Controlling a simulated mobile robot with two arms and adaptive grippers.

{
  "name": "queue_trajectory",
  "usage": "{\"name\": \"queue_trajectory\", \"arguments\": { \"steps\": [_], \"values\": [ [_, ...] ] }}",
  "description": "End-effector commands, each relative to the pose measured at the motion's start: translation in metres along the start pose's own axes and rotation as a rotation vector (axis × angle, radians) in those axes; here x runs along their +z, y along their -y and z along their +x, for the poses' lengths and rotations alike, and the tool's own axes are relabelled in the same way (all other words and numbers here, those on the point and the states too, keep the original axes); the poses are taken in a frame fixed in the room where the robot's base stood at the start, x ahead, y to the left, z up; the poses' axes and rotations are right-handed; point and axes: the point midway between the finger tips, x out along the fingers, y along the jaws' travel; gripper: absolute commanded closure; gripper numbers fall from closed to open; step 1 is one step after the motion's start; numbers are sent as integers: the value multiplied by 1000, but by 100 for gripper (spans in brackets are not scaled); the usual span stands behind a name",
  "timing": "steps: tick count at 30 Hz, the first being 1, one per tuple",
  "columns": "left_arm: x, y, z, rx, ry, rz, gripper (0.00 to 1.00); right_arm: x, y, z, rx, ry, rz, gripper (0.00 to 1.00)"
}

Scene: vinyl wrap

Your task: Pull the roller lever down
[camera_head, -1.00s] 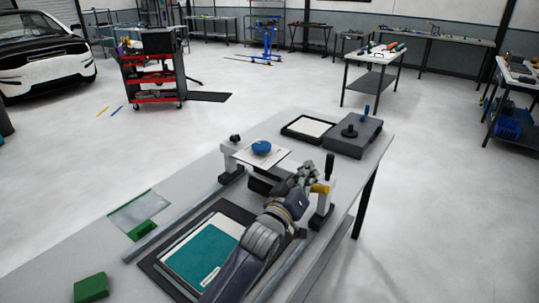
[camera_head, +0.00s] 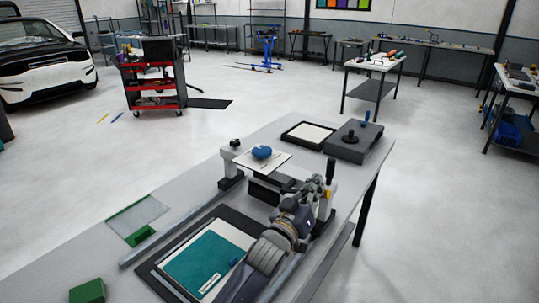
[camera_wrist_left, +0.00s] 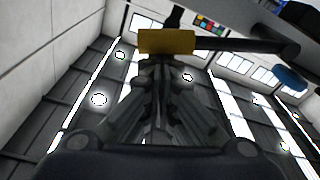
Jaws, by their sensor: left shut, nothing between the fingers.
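The roller lever (camera_head: 330,171) is a black upright handle at the right end of the roller press on the table. A yellow block (camera_wrist_left: 168,41) sits below the handle and shows above my gripper in the left wrist view. My left gripper (camera_head: 318,183) is shut and empty, close to the left of the lever's base. It also shows in the left wrist view (camera_wrist_left: 165,75), pointing up at the yellow block. I cannot tell whether it touches the block. The arm hides part of the roller (camera_head: 264,190). My right gripper is not in view.
A white plate with a blue knob (camera_head: 262,152) sits on the press. A teal sheet (camera_head: 205,262) lies on a dark mat in front. A dark box (camera_head: 353,143) and black tray (camera_head: 308,135) stand behind. Green blocks (camera_head: 87,291) lie on the left.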

Motion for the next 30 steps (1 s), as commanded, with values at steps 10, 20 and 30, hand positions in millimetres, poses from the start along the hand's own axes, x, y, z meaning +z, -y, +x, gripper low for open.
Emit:
{"name": "queue_trajectory", "arguments": {
  "steps": [10,20,30],
  "values": [
    [-19,-1,5,-4,5,0,100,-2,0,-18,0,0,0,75],
    [-34,1,-17,-6,1,0,100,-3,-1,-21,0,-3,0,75],
    [-35,-1,-67,-4,-1,0,100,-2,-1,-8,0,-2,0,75]
  ]
}}
